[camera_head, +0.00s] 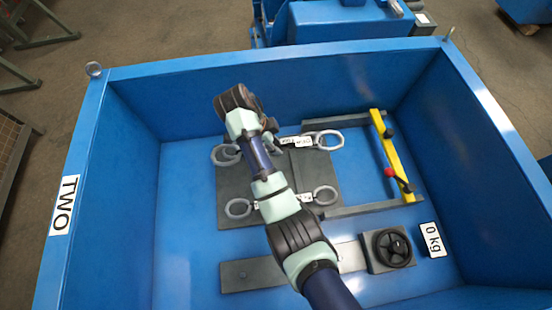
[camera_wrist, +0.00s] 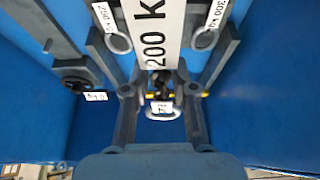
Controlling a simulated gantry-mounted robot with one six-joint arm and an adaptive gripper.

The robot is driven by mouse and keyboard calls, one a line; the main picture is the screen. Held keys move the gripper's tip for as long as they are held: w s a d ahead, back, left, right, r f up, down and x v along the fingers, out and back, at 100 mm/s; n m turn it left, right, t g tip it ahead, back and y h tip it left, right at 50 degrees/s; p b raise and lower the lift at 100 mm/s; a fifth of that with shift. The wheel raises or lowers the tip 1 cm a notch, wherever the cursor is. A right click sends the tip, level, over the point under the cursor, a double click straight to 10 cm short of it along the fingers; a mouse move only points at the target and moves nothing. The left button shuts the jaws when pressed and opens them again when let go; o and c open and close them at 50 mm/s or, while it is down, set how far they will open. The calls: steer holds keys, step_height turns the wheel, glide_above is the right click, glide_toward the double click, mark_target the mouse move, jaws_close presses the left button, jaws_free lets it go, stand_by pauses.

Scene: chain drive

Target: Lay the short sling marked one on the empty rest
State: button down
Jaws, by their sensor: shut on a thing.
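My gripper (camera_wrist: 160,92) is shut on a short sling, seen between its fingers in the wrist view. A broad white tag marked 200 kg (camera_wrist: 160,35) looms close to the camera and runs down to the fingertips. A pale ring (camera_wrist: 160,112) shows between the fingers with a small tag whose mark I cannot read. Two other slings lie either side, one tagged 250 kg (camera_wrist: 104,16) and one tagged 300 kg (camera_wrist: 215,14). In the head view my arm hides the grasp and much of the dark plate (camera_head: 230,190). I cannot make out the empty rest.
The blue bin's walls (camera_head: 135,140) surround the work. A yellow bar (camera_head: 393,155) with a red knob (camera_head: 390,172) stands at the right. A black handwheel (camera_head: 391,248) and a 0 kg sign (camera_head: 432,240) are at the lower right. The left floor is clear.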

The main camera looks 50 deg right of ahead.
steer(key=shift+w+f, duration=0.1)
steer(key=shift+f, duration=0.05)
step_height(320, 180, down, 20)
steer(key=b, duration=1)
steer(key=shift+r+b, duration=0.25)
steer(key=shift+b, duration=0.05)
steer(key=shift+f, duration=0.15)
steer(key=c, duration=0.9)
jaws_free()
steer(key=shift+c, duration=0.2)
steer(key=p+v, duration=0.6)
steer(key=v, duration=0.6)
steer(key=shift+r, duration=0.2)
